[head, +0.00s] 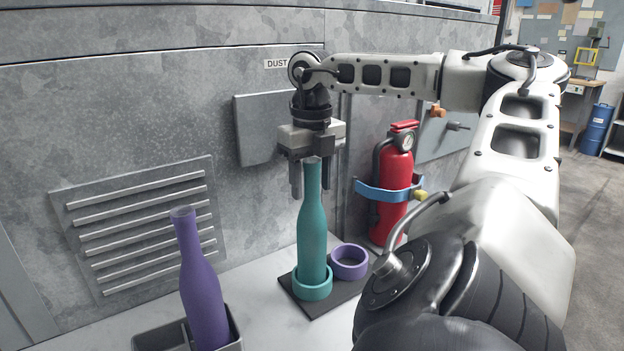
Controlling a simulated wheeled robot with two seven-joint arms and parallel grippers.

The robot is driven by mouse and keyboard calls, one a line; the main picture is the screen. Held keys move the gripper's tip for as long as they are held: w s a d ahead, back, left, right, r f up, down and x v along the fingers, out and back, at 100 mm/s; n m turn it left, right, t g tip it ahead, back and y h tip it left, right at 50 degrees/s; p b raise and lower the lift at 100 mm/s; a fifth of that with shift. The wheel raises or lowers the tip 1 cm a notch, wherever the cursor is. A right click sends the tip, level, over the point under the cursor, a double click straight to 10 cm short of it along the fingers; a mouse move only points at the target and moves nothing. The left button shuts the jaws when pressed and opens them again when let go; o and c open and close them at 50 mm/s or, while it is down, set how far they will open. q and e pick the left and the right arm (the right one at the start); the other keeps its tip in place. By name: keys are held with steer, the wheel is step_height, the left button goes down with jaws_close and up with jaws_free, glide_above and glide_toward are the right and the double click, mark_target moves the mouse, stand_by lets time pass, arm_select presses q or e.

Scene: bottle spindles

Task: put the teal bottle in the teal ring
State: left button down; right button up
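The teal bottle (312,238) stands upright with its base inside the teal ring (313,289), which sits on a dark plate. My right gripper (311,180) points down at the bottle's neck. Its fingers are spread, one to each side of the neck, with a gap visible on the left side. Whether the fingers touch the neck on the right side is hard to tell. My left gripper is not in view.
A purple ring (349,262) lies on the dark plate (318,308), just right of the teal ring. A purple bottle (201,285) stands tilted in a grey tray (236,335) at front left. A red fire extinguisher (393,190) stands behind on the right. A metal wall closes off the back.

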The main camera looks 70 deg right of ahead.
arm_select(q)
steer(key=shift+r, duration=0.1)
arm_select(e)
steer(key=shift+r, duration=0.1)
steer(key=shift+r+p, duration=0.25)
steer(key=shift+p, duration=0.1)
steer(key=shift+r, duration=0.35)
arm_select(q)
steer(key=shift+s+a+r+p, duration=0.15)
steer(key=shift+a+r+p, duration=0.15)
steer(key=shift+p, duration=0.35)
arm_select(e)
step_height(320, 180, up, 11)
